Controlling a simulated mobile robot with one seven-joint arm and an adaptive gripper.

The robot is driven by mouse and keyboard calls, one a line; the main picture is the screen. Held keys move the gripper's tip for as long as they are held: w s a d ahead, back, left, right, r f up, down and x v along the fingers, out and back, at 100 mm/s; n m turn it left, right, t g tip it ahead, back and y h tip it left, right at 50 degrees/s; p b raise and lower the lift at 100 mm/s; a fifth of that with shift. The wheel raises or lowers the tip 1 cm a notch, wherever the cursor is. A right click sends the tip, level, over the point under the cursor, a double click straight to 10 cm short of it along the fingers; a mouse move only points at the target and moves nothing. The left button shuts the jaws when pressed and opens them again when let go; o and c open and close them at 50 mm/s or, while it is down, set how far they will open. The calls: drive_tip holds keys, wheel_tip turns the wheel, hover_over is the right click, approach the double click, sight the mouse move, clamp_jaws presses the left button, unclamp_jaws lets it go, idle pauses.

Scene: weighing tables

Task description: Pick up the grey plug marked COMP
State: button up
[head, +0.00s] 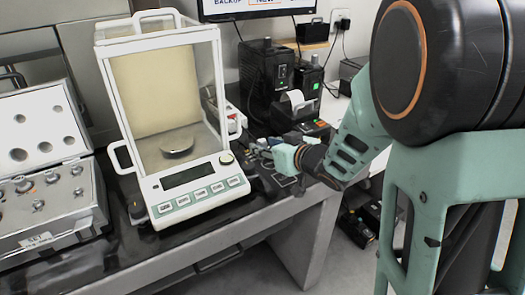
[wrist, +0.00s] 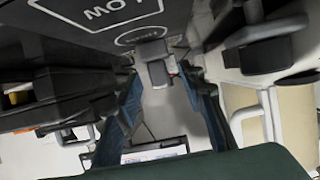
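In the wrist view a small grey block, which looks like a plug (wrist: 151,52), shows beyond and between my fingertips, close to a dark panel with a ring mark. Its lettering is too small to read, so I cannot confirm COMP. My gripper (wrist: 160,78) has its two fingers apart, with a gap between them, and I see nothing clamped. In the head view my gripper (head: 272,150) is low over the table, just right of the balance; its fingertips and the plug are hard to make out among small dark parts there.
A glass-walled balance (head: 190,172) stands left of my gripper. An open case of weights (head: 45,205) lies at the far left. Black devices (head: 262,80) and a small printer (head: 297,104) stand behind my gripper. The table's front edge (head: 255,225) is close by.

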drive_tip(key=x, duration=0.2)
drive_tip(key=shift+w+a+f, duration=0.15)
drive_tip(key=shift+w, duration=0.05)
clamp_jaws()
idle(0.4)
